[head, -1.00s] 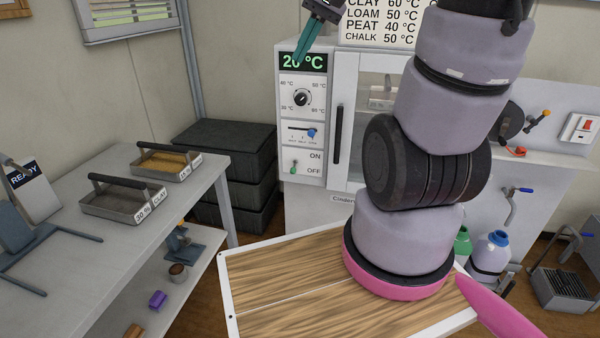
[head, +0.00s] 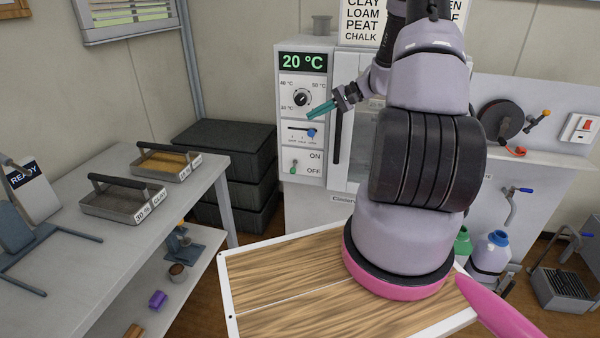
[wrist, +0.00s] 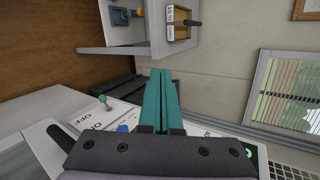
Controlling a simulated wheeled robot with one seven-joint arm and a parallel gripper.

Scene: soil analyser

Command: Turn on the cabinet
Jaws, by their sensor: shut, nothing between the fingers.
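The cabinet (head: 352,70) stands at the back with a display reading 20 °C (head: 303,62). Below the display are a black dial (head: 302,98), a slider with a blue knob (head: 311,133) and an ON/OFF toggle switch with a greenish lever (head: 294,167). The lever points down and left, nearer OFF than ON in the picture. My gripper (head: 310,113), with teal fingers, is shut and empty in front of the panel, by the dial and above the switch. In the wrist view the fingers (wrist: 161,75) lie together, and the switch lever (wrist: 103,99) shows to their left.
A black door handle (head: 338,134) stands upright just right of the panel. Dark stacked boxes (head: 228,145) stand left of the cabinet. A side table (head: 85,235) with soil trays is at left. There is free space in front of the switch.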

